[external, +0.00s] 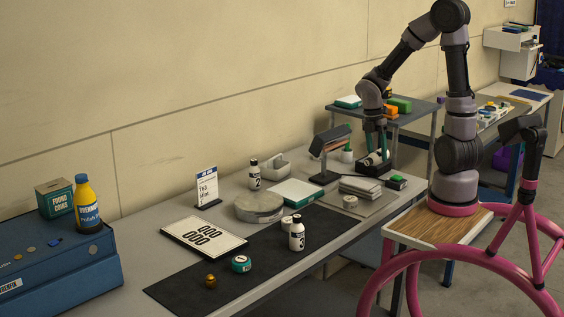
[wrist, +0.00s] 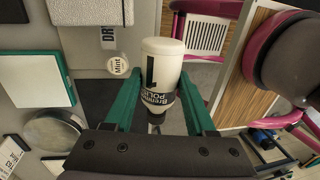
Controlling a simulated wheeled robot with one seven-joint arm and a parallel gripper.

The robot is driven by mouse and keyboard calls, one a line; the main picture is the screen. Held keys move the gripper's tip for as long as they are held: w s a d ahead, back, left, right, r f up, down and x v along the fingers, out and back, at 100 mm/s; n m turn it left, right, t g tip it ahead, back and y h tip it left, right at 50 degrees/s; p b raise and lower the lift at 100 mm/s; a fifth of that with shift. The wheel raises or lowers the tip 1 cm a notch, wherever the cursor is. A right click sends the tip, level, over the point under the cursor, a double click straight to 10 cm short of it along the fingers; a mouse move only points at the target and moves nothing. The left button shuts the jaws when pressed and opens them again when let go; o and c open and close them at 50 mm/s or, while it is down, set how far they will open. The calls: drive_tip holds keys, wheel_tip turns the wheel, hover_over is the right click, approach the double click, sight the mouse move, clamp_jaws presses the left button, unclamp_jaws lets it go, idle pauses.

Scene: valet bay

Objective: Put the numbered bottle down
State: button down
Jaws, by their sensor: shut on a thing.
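My gripper (wrist: 160,90) is shut on a white bottle (wrist: 163,62) with a black shoulder, a large "1" and Brennick polish lettering; the bottle lies between the two green fingers in the wrist view. In the external view my gripper (external: 376,140) is above the bench's far right part, and the bottle there is small and partly hidden by the fingers. Another numbered bottle, marked "2" (external: 254,175), stands upright near the wall. A third white bottle (external: 297,234) with a black label stands upright on the dark mat (external: 213,275); its number is hard to read.
A lamp-like stand (external: 326,150), a white-topped teal box (external: 296,192) and a round grey disc (external: 259,207) crowd the bench. The mat has bare room.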

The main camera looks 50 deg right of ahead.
sight(375, 208)
wheel_tip(375, 208, down, 17)
drive_tip(key=shift+r, duration=0.1)
idle(0.5)
drive_tip(key=shift+f, duration=0.2)
drive_tip(key=shift+c, duration=1.1)
unclamp_jaws()
